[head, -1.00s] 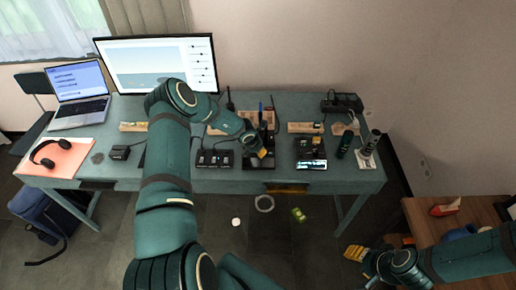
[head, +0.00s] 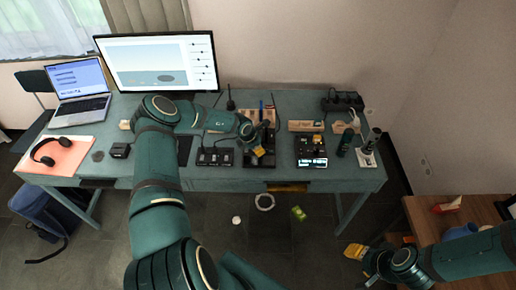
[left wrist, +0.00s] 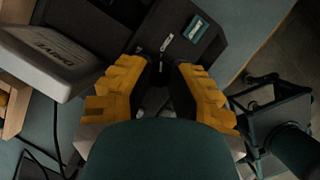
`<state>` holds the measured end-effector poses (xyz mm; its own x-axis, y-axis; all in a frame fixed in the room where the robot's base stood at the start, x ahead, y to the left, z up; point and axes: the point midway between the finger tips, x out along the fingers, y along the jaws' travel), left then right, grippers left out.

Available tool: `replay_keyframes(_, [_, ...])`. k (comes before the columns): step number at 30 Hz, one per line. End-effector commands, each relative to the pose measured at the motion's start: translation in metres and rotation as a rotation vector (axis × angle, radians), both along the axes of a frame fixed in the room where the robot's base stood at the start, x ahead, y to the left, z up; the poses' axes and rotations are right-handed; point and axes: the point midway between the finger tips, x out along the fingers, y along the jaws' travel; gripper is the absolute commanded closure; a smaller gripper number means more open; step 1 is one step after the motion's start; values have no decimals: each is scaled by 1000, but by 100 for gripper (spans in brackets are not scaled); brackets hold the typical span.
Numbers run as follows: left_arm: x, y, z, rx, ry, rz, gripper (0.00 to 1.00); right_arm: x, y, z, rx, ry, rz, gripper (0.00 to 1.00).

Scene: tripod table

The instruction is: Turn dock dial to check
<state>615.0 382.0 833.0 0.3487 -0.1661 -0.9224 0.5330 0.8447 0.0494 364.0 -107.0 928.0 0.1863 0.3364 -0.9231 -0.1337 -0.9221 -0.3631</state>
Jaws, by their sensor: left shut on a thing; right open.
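The dock (head: 259,161) is a black unit near the table's front edge, below my left gripper (head: 257,150). In the left wrist view the dark dock (left wrist: 208,45) has a teal label and small white marks. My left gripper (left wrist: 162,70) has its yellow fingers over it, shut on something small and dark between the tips. I take this to be the dial, but the fingers mostly hide it and its setting cannot be read. My right gripper (head: 354,252) is open and empty, low at the right, away from the table.
A black box (head: 215,157) stands left of the dock, and a device with a lit screen (head: 312,162) stands right. A pale lettered box (left wrist: 45,55) is close to my left fingers. A monitor (head: 158,62) and laptop (head: 80,105) stand at the back left.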

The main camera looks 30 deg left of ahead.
Motion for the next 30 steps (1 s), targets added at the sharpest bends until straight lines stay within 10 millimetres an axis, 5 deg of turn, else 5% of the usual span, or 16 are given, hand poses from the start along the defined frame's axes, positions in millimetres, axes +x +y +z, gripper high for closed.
replay_keyframes(5, [0,-2,-1,-2,0,-2,100,0,0,0,0,0,0,53])
replay_keyframes(6, [0,-2,-1,-2,0,-2,74,0,0,0,0,0,0,53])
replay_keyframes(8, [0,-2,-1,-2,0,-2,59,0,0,0,0,0,0,53])
replay_keyframes(20, [-2,1,6,0,-1,0,59,0,0,0,0,0,0,53])
replay_keyframes(30, [-23,11,63,1,-2,1,59,0,0,0,0,0,0,53])
